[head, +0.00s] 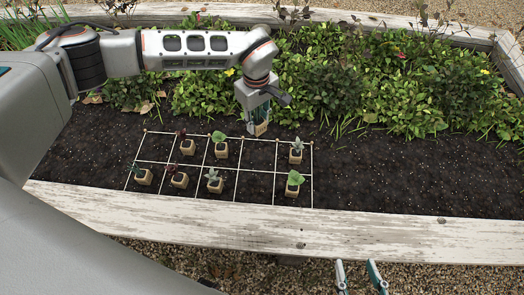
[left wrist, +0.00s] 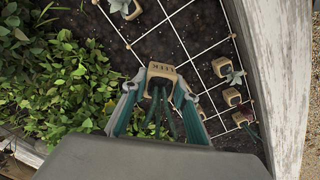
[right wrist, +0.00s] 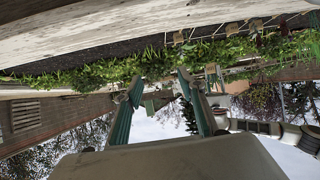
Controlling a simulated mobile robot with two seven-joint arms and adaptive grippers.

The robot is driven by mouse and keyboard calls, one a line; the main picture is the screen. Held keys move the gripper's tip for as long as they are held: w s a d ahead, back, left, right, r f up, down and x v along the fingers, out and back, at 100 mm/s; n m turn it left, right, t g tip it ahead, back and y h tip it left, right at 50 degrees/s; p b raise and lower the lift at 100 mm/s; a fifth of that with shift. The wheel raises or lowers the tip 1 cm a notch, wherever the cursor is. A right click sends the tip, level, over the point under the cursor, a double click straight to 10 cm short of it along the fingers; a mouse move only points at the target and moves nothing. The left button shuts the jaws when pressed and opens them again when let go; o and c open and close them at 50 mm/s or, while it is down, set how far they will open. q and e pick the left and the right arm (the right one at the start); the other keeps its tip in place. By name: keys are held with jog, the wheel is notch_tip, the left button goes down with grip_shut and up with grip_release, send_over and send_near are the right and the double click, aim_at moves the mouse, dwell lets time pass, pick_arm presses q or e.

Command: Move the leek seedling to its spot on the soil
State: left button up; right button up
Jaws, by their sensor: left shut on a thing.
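My left gripper (head: 259,120) is shut on the leek seedling (head: 257,129), a small tan pot marked LEEK. It holds it at the back edge of the white string grid (head: 258,172), near the fourth column from the left; its exact height over the soil is hard to tell. In the left wrist view the leek pot (left wrist: 162,71) sits between the fingertips (left wrist: 160,84), with thin green leaves toward the camera. The fourth column's two cells and the back left cell look empty. My right gripper (head: 361,278) is open and empty in front of the bed.
Several potted seedlings stand in other grid cells, including a pale green one (head: 293,183) and a grey-green one (head: 296,152) in the right column. Leafy plants (head: 400,85) fill the bed's back. A white plank edge (head: 330,235) runs along the front. Soil right of the grid is bare.

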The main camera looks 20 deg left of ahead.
pick_arm(q)
notch_tip(320, 180, down, 12)
jog(key=b, duration=0.3)
jog(key=shift+s+r, duration=0.1)
jog(key=shift+r, duration=0.1)
notch_tip(320, 180, down, 6)
jog(key=shift+s+r+b, duration=0.15)
jog(key=shift+r+b, duration=0.1)
jog(key=shift+b, duration=1)
jog(key=shift+w+r, duration=0.25)
pick_arm(e)
jog(key=a+r+m+t+y, duration=0.1)
jog(key=a+m, duration=0.4)
jog(key=a, duration=0.1)
jog(key=shift+a, duration=0.3)
pick_arm(q)
jog(key=shift+f, duration=0.2)
pick_arm(e)
jog(key=shift+s+r, duration=0.1)
